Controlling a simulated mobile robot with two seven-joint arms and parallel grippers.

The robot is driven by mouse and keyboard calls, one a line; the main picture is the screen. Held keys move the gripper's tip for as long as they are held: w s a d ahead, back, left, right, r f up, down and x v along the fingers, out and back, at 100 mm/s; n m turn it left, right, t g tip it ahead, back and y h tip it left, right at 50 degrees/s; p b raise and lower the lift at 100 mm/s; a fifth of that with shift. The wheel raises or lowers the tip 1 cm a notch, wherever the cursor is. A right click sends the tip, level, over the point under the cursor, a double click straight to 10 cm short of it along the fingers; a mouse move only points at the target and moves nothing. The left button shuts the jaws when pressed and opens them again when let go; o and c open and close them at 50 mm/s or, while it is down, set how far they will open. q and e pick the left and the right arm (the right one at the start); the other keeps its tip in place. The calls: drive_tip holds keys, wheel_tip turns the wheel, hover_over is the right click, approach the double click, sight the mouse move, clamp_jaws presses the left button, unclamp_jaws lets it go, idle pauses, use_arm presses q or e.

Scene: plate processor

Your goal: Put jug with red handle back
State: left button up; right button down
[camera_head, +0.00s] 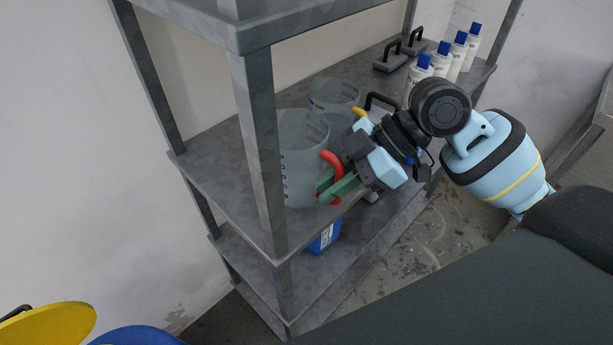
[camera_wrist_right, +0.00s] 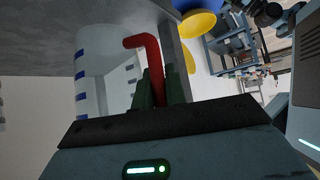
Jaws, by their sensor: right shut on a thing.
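The jug with the red handle (camera_head: 303,160) is a clear measuring jug at the front of the grey shelf, upright behind the shelf's corner post. My right gripper (camera_head: 337,186) has its green fingers shut on the red handle (camera_head: 331,160). In the right wrist view the red handle (camera_wrist_right: 153,62) runs down between the green fingers (camera_wrist_right: 159,90), and the jug's blue-marked wall (camera_wrist_right: 97,75) is to the left. The jug appears to stand on the shelf board; its base edge is partly hidden. My left gripper is not in view.
A second clear jug (camera_head: 336,96) with a yellow handle (camera_head: 359,112) stands just behind. Black-handled tools (camera_head: 391,58) and several white bottles with blue caps (camera_head: 441,58) are further back. The shelf's front post (camera_head: 259,150) is close to the jug. A blue container (camera_head: 325,237) is below.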

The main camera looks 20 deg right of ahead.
sight(306, 178)
drive_tip(key=w, duration=0.2)
drive_tip(key=w+a, duration=0.1)
drive_tip(key=w, duration=0.1)
drive_tip(key=w+a, duration=0.1)
drive_tip(key=shift+w+a, duration=0.2)
drive_tip(key=shift+w, duration=0.2)
drive_tip(key=shift+f, duration=1.9)
drive_tip(key=c, duration=1.4)
unclamp_jaws()
drive_tip(key=shift+c, duration=0.2)
drive_tip(key=shift+d+r, duration=0.15)
drive_tip(key=shift+r, duration=0.05)
drive_tip(key=v, duration=1.1)
drive_tip(key=shift+d+r, duration=0.2)
drive_tip(key=shift+r, duration=0.1)
drive_tip(key=shift+s, duration=0.1)
